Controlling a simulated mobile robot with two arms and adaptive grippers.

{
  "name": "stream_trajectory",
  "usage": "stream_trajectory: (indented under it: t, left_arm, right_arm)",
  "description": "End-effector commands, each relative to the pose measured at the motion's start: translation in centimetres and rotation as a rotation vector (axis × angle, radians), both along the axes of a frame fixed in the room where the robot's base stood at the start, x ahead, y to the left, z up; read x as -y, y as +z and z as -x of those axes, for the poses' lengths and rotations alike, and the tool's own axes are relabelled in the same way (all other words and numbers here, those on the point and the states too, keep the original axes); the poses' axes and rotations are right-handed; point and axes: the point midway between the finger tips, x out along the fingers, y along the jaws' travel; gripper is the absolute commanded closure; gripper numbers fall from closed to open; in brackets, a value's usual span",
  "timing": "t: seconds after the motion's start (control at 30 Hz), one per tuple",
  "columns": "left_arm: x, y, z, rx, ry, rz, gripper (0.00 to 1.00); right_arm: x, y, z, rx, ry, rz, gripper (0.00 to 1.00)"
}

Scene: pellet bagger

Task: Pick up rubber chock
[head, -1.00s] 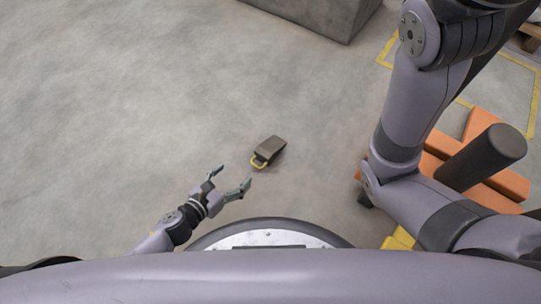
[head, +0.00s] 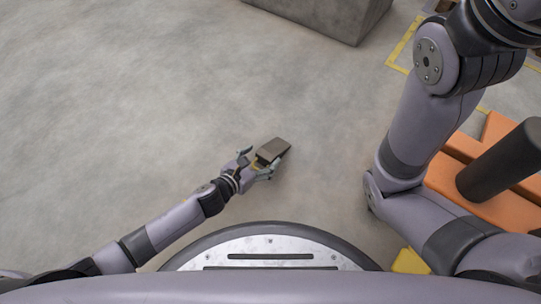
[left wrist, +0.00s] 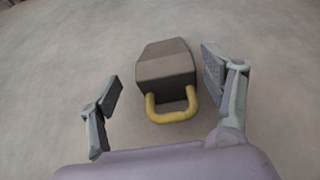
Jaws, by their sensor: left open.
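The rubber chock (head: 273,150) is a dark grey-brown wedge lying on the concrete floor, in the middle of the head view. In the left wrist view the chock (left wrist: 166,66) shows its yellow loop handle (left wrist: 173,108) facing my gripper. My left gripper (head: 257,163) is open at the handle end of the chock. In the left wrist view its two fingers (left wrist: 165,88) stand on either side of the chock, with a visible gap on the left. The right finger is closer to the chock. My right gripper is out of view.
A grey block (head: 335,15) stands at the top. At the right are an orange structure (head: 500,195) with a dark cylinder (head: 497,165), a yellow piece (head: 410,262) and yellow floor lines (head: 403,47). The floor around the chock is clear.

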Motion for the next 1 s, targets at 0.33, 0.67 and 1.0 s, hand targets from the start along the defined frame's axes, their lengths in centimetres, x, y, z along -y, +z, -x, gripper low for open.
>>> stream_trajectory:
  t: [0.33, 0.67, 1.0]
  left_arm:
    - [2.7, -2.0, -2.8, 0.004, -0.001, 0.002, 0.27]
    - [3.1, -1.9, -3.2, 0.001, -0.001, 0.001, 0.27]
    - [3.0, -1.9, -3.2, 0.001, -0.001, 0.001, 0.48]
  right_arm:
    - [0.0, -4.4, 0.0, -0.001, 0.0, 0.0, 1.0]
    - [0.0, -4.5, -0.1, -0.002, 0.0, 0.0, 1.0]
    - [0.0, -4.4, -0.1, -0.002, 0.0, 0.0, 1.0]
